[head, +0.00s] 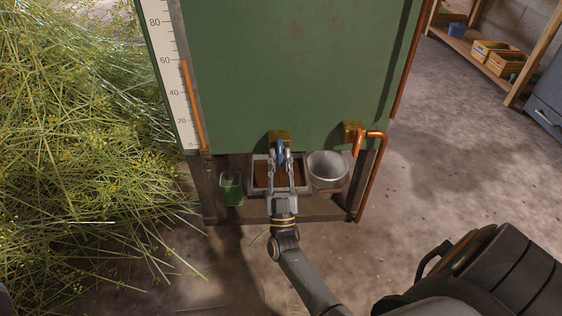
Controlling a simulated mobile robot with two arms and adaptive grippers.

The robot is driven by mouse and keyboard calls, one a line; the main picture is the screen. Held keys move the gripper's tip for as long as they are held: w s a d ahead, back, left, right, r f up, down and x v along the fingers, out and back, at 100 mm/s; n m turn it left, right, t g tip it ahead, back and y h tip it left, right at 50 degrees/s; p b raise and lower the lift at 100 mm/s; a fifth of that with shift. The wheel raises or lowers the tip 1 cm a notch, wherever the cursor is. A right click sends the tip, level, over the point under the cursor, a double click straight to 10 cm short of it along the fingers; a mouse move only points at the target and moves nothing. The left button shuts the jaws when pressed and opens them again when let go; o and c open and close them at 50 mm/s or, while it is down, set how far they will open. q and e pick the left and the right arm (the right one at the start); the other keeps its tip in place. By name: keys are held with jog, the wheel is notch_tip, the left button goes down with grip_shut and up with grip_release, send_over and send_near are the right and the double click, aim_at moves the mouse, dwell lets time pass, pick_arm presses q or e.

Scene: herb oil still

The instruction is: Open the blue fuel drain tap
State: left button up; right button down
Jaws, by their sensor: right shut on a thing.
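The blue fuel drain tap (281,151) sits on a brass fitting (279,136) low on the front of the green tank (290,65). My right gripper (281,158) reaches up from below and is shut on the blue tap, with a finger on each side of it. The fingers hide much of the tap, so its exact turn cannot be told. A tray with a reddish-brown inside (253,183) lies under the tap and gripper. My left gripper does not show.
A metal pot (327,171) stands right of the tray, near an orange-brown pipe (370,170). A green glass jar (231,188) stands left. Cut herbs (80,150) heap at the left. Wooden shelves (500,60) stand far right. Open floor (450,150) lies between.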

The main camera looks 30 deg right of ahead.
jog(key=shift+f+m+g+h, duration=0.1)
jog(key=shift+m+g+h, duration=0.35)
jog(key=shift+m, duration=0.35)
jog(key=c, duration=1.4)
grip_release()
notch_tip(320, 180, up, 10)
jog(key=shift+r, duration=0.1)
